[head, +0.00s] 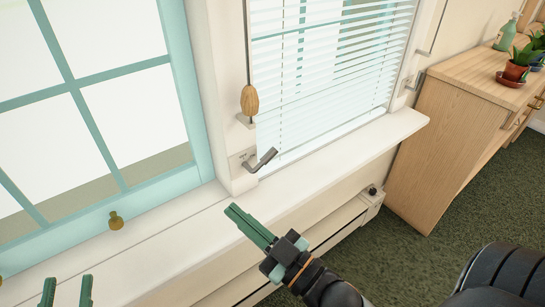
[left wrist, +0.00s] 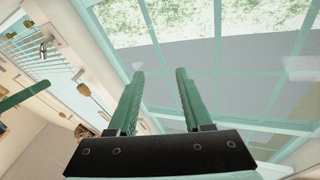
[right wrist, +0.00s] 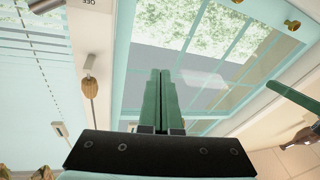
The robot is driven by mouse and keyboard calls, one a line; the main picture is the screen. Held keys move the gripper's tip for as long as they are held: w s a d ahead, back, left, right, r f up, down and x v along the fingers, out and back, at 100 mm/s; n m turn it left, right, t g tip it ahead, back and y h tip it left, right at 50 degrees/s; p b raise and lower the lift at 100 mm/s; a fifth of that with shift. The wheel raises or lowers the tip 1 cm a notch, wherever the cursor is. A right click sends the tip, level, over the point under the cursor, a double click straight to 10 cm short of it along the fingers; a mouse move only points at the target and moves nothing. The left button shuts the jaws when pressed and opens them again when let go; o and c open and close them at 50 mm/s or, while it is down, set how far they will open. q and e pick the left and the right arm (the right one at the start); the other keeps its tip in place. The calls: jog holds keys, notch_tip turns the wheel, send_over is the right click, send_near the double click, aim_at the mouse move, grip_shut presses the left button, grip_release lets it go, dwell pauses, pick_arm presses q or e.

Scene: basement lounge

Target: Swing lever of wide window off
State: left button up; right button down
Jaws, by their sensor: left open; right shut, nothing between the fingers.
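A grey metal lever (head: 262,160) sits on a small pale plate (head: 240,162) with dark lettering, on the post between the teal-framed window (head: 85,95) and the window with white blinds (head: 330,70). Its arm points up and right in the head view. In the right wrist view the plate reads "OFF" (right wrist: 88,4) at the top edge, and the lever is partly cut off. My right gripper (head: 234,210) is shut and empty, below the lever and apart from it. My left gripper (head: 67,285) is open and empty at the lower left, before the teal-framed window.
A wooden pull (head: 249,101) hangs just above the lever. A brass knob (head: 115,220) is on the teal frame's lower edge. The white sill (head: 330,160) runs below the blinds. A wooden cabinet (head: 440,140) with a potted plant (head: 516,70) stands at right.

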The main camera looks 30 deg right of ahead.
jog(key=shift+r, duration=0.1)
pick_arm(q)
jog(key=s+d+r+m+t+h+b, duration=0.1)
jog(key=s+r+m+t+h+b, duration=0.2)
jog(key=r, duration=0.7)
jog(key=s+m+h+b, duration=0.2)
jog(key=s+m+h, duration=0.1)
jog(key=s+h, duration=0.1)
jog(key=shift+d+r+m+h, duration=0.3)
jog(key=shift+r+h, duration=0.1)
jog(key=shift+h, duration=0.5)
pick_arm(e)
jog(key=d+f+n+t+y, duration=0.1)
jog(key=d+f+n, duration=0.1)
jog(key=d, duration=0.4)
jog(key=d+f+n+y, duration=0.1)
jog(key=d+f, duration=0.4)
jog(key=d, duration=0.2)
jog(key=s+d+f+n+t, duration=0.1)
jog(key=d+f+n, duration=0.1)
jog(key=d+f, duration=0.2)
jog(key=d, duration=0.3)
jog(key=shift+d+n+t+y, duration=0.2)
jog(key=shift+n+t+y, duration=0.1)
jog(key=shift+y, duration=0.1)
